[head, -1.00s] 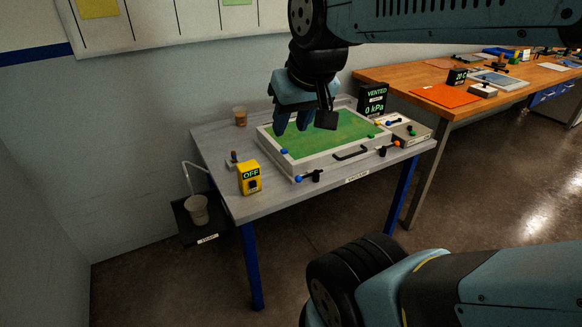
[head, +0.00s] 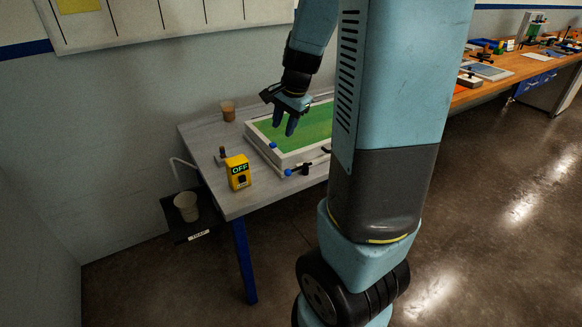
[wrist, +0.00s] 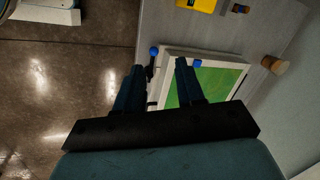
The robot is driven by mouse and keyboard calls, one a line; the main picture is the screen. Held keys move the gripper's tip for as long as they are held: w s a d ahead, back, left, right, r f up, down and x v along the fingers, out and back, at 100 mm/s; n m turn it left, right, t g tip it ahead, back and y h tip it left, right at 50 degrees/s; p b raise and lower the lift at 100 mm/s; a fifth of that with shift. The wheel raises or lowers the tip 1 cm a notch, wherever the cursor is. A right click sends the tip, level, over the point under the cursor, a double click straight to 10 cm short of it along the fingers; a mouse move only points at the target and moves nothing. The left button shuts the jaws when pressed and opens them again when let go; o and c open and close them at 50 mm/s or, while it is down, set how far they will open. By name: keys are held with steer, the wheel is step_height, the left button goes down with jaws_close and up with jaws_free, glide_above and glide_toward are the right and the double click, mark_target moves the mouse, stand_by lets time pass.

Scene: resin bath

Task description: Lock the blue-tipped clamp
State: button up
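The blue-tipped clamp (head: 305,169) sits at the near left corner of the white-framed tray. Its blue ball tip (head: 288,172) points left, and its body is dark. In the wrist view the blue tip (wrist: 154,51) and dark lever show between my fingers' lines, beyond the fingertips. My gripper (head: 285,130) is open and empty, fingers pointing down above the tray's left side. It also shows open in the wrist view (wrist: 159,66), apart from the clamp. A separate small blue piece (head: 273,145) sits on the tray's left rim. My arm hides the tray's right part.
A yellow box reading OFF (head: 238,171) stands left of the tray on the grey table (head: 240,202). A brown cup (head: 228,111) stands behind. A pale trap cup (head: 186,206) sits on a low shelf. An orange-topped bench (head: 500,72) stands at the right.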

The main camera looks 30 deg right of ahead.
mark_target(292, 171)
steer(key=w+d+f+m+g+h, duration=0.1)
steer(key=w+d+f+m, duration=0.3)
steer(key=d+f, duration=0.35)
steer(key=f, duration=0.4)
steer(key=w+f, duration=0.1)
steer(key=f, duration=0.4)
steer(key=w+a+f, duration=0.1)
steer(key=f, duration=0.3)
steer(key=shift+a+f, duration=0.1)
steer(key=shift+f, duration=0.25)
steer(key=shift+w, duration=0.1)
jaws_close()
steer(key=shift+a, duration=0.1)
